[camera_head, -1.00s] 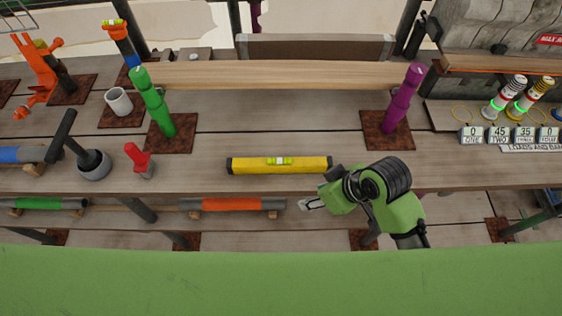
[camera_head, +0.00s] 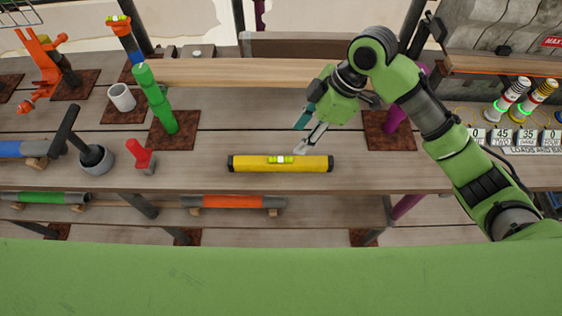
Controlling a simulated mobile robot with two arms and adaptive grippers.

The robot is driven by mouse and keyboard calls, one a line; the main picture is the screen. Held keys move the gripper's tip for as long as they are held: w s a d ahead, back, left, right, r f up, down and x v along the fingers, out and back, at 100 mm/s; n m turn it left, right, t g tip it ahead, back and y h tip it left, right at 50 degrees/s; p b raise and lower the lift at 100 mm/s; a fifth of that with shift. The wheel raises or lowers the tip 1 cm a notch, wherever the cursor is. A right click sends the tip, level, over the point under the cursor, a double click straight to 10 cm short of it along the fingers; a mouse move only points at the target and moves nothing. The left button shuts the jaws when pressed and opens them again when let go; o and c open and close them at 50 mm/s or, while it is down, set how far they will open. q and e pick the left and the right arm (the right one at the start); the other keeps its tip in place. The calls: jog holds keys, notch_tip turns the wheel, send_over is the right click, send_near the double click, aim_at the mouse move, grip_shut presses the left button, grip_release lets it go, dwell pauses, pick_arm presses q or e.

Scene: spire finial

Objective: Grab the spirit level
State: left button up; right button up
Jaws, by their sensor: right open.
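The yellow spirit level (camera_head: 255,163) lies flat on the wooden bench, long side across the picture, with black end caps and a bright vial in the middle. My right gripper (camera_head: 305,139) is open and empty, its fingers pointing down and left just behind the right half of the level. The fingertips look apart from it, though their exact height above the bench is hard to tell. My left gripper does not show.
A green post (camera_head: 156,100) and a purple post (camera_head: 396,115) stand on rusty plates behind the level. A red tool (camera_head: 140,157), a black-handled mallet (camera_head: 94,157) and a white cup (camera_head: 121,97) stand left. A wooden beam (camera_head: 230,73) runs along the back.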

aim_at(281, 160)
jog(key=p+x, duration=0.1)
jog(key=x, duration=0.7)
jog(key=shift+a+f, duration=0.1)
jog(key=shift+f, duration=0.05)
jog(key=p+x, duration=0.2)
jog(key=x, duration=0.3)
jog(key=shift+s, duration=0.15)
jog(key=shift+f, duration=0.2)
grip_shut()
